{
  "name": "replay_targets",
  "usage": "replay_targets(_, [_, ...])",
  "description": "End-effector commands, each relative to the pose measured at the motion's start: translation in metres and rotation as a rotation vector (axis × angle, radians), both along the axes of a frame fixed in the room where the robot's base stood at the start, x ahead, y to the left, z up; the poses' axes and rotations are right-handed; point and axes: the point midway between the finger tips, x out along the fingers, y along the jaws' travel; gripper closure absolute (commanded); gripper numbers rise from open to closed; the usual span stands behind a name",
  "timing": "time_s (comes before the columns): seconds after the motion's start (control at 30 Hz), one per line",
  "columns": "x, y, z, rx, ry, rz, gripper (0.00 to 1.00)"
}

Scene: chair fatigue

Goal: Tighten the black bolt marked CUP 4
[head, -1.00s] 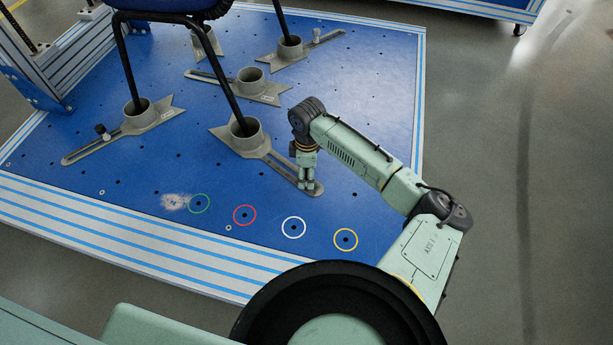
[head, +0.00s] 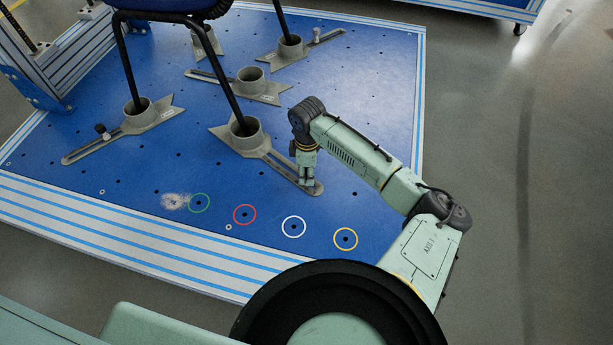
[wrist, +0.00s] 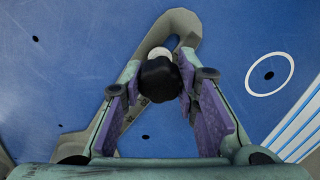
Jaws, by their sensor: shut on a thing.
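The black bolt (wrist: 160,78) has a lobed knob head and shows in the wrist view between the purple pads of my gripper (wrist: 164,92). My gripper is shut on it. The bolt sits over the rounded slot end of a grey slotted arm (wrist: 183,24), with a pale round washer just beyond it. In the head view my gripper (head: 306,184) points down at the near right end of the front cup's arm (head: 275,164) and hides the bolt. The front cup (head: 241,138) holds a black chair leg. I cannot read a CUP 4 mark.
Another cup (head: 137,112) at left has its own black bolt (head: 101,130). A middle cup (head: 250,82) and a back cup (head: 290,47) stand farther off. Green, red, white (head: 293,227) and yellow (head: 345,239) rings mark holes near the blue plate's front edge.

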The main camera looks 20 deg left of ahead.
Motion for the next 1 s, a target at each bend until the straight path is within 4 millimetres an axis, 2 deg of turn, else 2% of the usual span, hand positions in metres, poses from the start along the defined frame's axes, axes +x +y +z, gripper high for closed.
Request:
replay_targets(0.5, [-0.0008, 0.0005, 0.0027, 0.001, 0.002, -0.294, 1.00])
replay_targets(1.0, [-0.0001, -0.0002, 0.0012, 0.000, 0.001, -0.348, 1.00])
